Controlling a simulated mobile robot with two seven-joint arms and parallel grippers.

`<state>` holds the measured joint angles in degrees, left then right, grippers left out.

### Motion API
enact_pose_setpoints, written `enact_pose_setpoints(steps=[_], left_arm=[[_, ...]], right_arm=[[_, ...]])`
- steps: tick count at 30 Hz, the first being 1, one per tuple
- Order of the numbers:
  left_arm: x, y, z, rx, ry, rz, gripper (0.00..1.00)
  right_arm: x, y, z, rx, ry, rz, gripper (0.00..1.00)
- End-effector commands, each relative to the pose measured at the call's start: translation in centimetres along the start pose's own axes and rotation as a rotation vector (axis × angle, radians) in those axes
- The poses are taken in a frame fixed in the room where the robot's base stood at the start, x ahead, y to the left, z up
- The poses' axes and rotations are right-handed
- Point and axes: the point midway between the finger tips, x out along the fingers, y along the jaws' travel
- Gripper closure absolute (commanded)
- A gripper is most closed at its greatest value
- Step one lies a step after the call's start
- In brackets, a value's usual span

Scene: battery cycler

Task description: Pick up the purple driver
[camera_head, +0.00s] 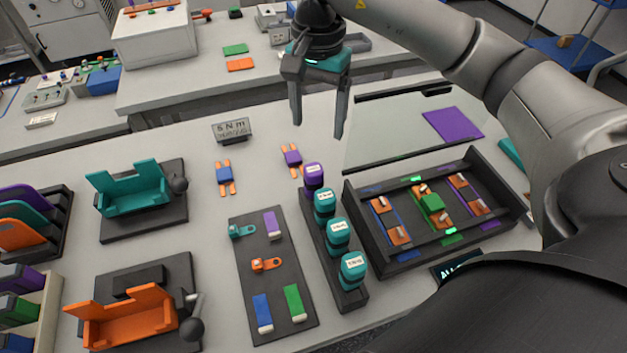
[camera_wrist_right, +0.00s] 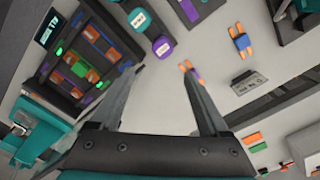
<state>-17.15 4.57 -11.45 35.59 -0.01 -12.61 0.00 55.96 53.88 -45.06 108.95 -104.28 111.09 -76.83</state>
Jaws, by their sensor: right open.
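The purple driver (camera_head: 313,177) stands upright at the far end of a black rack (camera_head: 342,294), in line with several teal drivers (camera_head: 337,236). Its round, labelled purple top also shows in the right wrist view (camera_wrist_right: 162,47), just ahead of the fingertips. My right gripper (camera_head: 318,133) is open and empty, fingers pointing down above the table, beyond the purple driver in the head view. In the right wrist view its two fingers (camera_wrist_right: 160,72) are spread apart with nothing between them. The driver's lower part is hidden in the rack. My left gripper is not in view.
A dark tray (camera_head: 352,214) with colored parts lies right of the rack. A dark mat (camera_head: 240,285) with small parts lies left. A purple-and-orange part (camera_head: 292,158) is close behind the purple driver. A "5 N m" sign (camera_head: 232,130) stands behind left.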

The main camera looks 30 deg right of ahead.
Motion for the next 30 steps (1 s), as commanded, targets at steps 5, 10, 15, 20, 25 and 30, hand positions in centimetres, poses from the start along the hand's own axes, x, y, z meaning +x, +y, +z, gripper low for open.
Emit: enact_pose_setpoints(steps=[5, 10, 15, 20, 25, 30], left_arm=[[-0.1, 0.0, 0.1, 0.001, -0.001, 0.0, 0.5], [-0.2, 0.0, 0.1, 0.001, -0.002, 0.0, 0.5], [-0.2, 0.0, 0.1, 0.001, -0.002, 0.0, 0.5], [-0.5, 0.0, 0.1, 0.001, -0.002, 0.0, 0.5], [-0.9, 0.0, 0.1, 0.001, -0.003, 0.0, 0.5], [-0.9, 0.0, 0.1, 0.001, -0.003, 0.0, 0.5]], right_arm=[[4.0, 0.2, 0.2, 0.0, -0.005, 0.008, 0.21], [7.2, 0.0, 0.2, -0.001, -0.006, 0.004, 0.21], [8.8, 0.0, 0.2, 0.0, -0.005, 0.001, 0.21], [10.0, -0.1, 0.4, -0.001, -0.007, 0.002, 0.21], [12.6, -0.4, 0.6, 0.001, -0.007, 0.003, 0.21], [14.1, -0.5, 0.5, -0.001, -0.005, 0.001, 0.21]])
